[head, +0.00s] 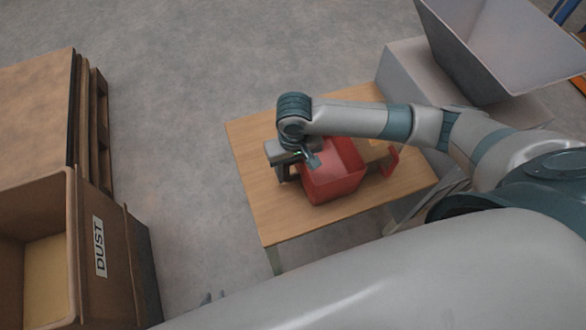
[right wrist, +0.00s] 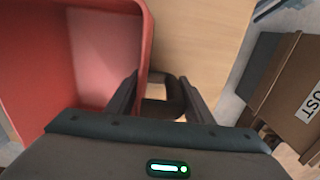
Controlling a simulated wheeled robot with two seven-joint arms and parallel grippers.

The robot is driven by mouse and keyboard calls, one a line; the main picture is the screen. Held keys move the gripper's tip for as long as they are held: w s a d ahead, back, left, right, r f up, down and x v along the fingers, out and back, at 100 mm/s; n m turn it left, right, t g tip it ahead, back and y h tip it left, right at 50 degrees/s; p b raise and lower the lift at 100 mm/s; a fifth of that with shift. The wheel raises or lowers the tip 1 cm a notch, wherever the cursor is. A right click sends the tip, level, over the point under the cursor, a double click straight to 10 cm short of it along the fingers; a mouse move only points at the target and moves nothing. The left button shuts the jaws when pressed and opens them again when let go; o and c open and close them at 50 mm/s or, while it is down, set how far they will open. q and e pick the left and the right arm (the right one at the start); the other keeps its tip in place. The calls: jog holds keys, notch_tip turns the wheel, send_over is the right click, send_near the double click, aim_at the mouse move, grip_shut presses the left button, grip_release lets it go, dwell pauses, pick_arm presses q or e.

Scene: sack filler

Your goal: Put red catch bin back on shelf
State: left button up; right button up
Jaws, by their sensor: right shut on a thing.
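The red catch bin (head: 333,184) is an open, empty-looking box at the wooden table, and its open top faces up. I cannot tell whether it rests on the top or hangs just above it. My right gripper (head: 287,166) is at the bin's left side. In the right wrist view, my right gripper (right wrist: 160,98) has its fingers on either side of a dark handle (right wrist: 172,82) beside the red wall (right wrist: 148,40), and is shut on it. Small grey tips, likely of my left gripper (head: 212,297), show at the bottom; the rest is hidden behind my arm. No shelf is clearly visible.
The wooden table (head: 255,178) has bare top left of the bin. A yellowish item (head: 374,150) lies behind the bin. A grey hopper (head: 510,45) stands at the upper right. A box marked DUST (head: 115,275) and a pallet stack (head: 35,110) stand left. Floor between is clear.

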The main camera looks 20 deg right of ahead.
jog(key=o, duration=1.5)
jog(key=shift+f, duration=0.1)
notch_tip(320, 180, up, 12)
jog(key=shift+r, duration=0.15)
